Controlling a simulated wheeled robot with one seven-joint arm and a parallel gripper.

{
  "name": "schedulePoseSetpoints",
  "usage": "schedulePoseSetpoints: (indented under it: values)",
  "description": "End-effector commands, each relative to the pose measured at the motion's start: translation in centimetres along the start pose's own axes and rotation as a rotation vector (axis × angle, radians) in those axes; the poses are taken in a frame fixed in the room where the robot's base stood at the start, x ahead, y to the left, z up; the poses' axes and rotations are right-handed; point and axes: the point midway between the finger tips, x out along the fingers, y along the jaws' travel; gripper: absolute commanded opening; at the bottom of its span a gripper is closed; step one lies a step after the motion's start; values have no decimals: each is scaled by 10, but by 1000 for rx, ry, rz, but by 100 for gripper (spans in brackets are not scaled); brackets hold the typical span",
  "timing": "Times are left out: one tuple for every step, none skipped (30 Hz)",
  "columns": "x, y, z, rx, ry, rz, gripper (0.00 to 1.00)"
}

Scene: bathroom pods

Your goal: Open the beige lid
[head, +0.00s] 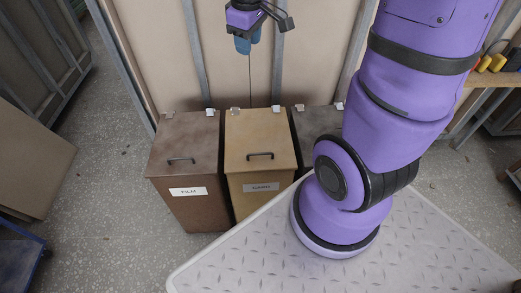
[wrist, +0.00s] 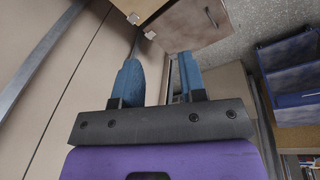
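The beige lid (head: 258,138) is closed on the middle bin, with a dark bar handle (head: 260,155) across it and a grey label on the bin's front below. Its hinge clips are at the back edge by the wall. My gripper (head: 243,46) is high above and behind the lid, near the wall, apart from it. In the wrist view its two blue fingers (wrist: 158,62) stand apart with nothing between them.
A brown bin (head: 185,150) labelled FILM stands left of the beige one. A darker bin (head: 318,122) on the right is partly hidden by my arm. A blue open container (wrist: 288,78) shows in the wrist view. The speckled floor (head: 110,215) at left is clear.

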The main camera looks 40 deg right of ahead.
Motion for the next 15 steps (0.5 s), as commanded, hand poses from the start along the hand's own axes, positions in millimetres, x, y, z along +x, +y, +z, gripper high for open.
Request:
schedulePoseSetpoints:
  values:
    - [18,6,-3,-25,-24,-15,38]
    - [28,9,-5,-42,-32,-21,38]
    - [41,13,-7,-66,-44,-30,38]
    - [51,16,-8,-84,-53,-38,38]
    - [62,18,-10,-101,-60,-46,38]
    - [76,22,-11,-125,-71,-57,38]
    - [86,24,-12,-143,-78,-66,38]
    - [97,26,-12,-160,-85,-75,38]
    - [111,28,-12,-184,-94,-88,38]
    - [122,30,-12,-201,-100,-98,38]
    - [133,32,-12,-217,-105,-108,38]
    - [148,34,-11,-240,-112,-122,38]
    - [159,35,-10,-257,-117,-133,38]
    - [171,36,-9,-275,-122,-145,38]
    - [186,36,-7,-297,-126,-160,38]
